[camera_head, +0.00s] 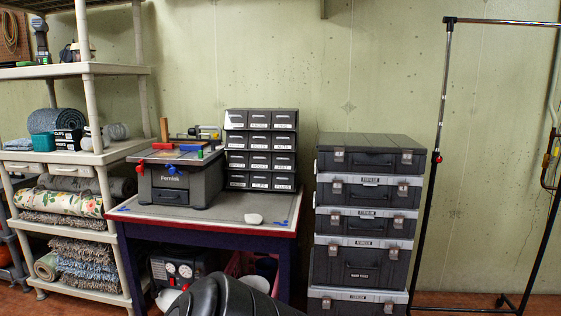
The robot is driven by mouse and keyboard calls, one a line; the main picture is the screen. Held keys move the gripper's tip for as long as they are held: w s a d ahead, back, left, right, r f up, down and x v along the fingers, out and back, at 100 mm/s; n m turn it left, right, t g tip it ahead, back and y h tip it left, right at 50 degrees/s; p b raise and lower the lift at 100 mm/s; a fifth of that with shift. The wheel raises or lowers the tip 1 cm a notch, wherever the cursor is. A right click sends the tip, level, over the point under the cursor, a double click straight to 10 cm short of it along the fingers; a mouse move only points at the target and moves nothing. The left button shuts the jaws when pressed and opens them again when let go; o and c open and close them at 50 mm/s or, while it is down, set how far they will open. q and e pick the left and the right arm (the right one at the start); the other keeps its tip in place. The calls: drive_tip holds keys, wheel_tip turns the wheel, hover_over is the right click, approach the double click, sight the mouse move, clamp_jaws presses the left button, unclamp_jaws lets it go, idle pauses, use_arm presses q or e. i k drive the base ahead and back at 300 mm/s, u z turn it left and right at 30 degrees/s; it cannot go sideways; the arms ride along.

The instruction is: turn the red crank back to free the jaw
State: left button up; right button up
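A blue knob (171,170) is at the front. A red block (163,146) and an upright wooden piece (164,128) are on top. The jaw is too small to make out clearly. Neither of my grippers shows; a dark ribbed shape at the bottom middle looks like part of my own body.
A drawer cabinet (261,150) stands behind on the bench. A white rounded object (253,218) lies near the bench's front. Stacked black toolboxes (360,262) stand to the right, a shelf (70,158) to the left. A metal rack (440,120) is far right.

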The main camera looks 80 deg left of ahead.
sight(139, 168)
drive_tip(key=u, duration=3.7)
drive_tip(key=i, duration=1.25)
drive_tip(key=z, duration=0.1)
